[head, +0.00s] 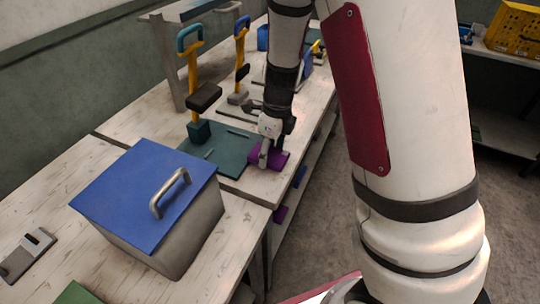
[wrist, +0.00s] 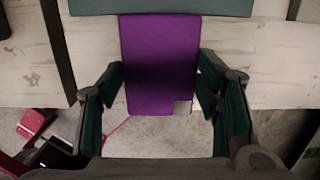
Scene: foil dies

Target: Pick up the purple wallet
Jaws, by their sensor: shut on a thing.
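The purple wallet (head: 281,160) is at the front edge of the workbench, beside the dark teal mat. In the wrist view the wallet (wrist: 160,60) is a flat purple rectangle with a small grey patch at its lower right corner. Its near end reaches past the bench edge, above the floor. My gripper (wrist: 161,82) has one finger at each long side of the wallet and is shut on it. In the head view my gripper (head: 268,155) partly covers the wallet. I cannot tell whether the wallet is lifted off the bench.
The teal mat (head: 232,160) bears a tool with a yellow shaft (head: 193,70). A grey box with a blue lid (head: 145,185) stands on the nearer bench. Another yellow-shafted tool (head: 241,55) stands behind. Open floor (head: 315,220) lies to the right of the bench.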

